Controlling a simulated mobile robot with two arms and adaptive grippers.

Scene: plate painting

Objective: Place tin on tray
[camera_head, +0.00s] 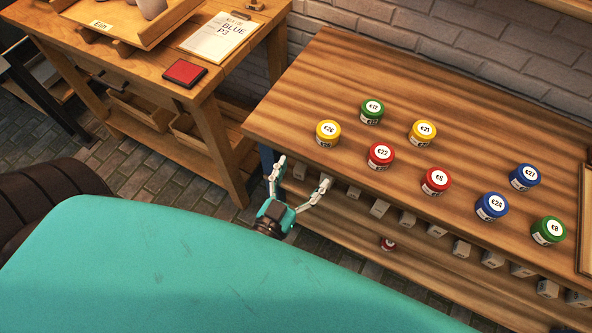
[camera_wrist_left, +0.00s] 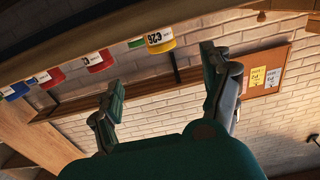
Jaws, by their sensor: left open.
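Several round tins with white lids stand on the wooden table (camera_head: 400,75): the yellow tin marked 26 (camera_head: 328,133), a green tin (camera_head: 371,112), a red tin (camera_head: 381,156), another yellow tin (camera_head: 422,133), another red tin (camera_head: 436,181), and blue and green ones at right. My left gripper (camera_head: 303,173) is open and empty, in front of the table's near edge, below the yellow 26 tin. In the left wrist view the yellow tin (camera_wrist_left: 160,40) shows beyond and between the open fingers (camera_wrist_left: 165,75). My right gripper is not in view. A wooden tray (camera_head: 130,29) labelled Elin sits at upper left.
A workbench at left holds the tray, a paper marked BLUE P3 (camera_head: 219,38) and a red pad (camera_head: 185,73). A lower shelf under the table holds a small red tin (camera_head: 388,244). A framed edge (camera_head: 586,220) stands at the table's right end. The table's back left is clear.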

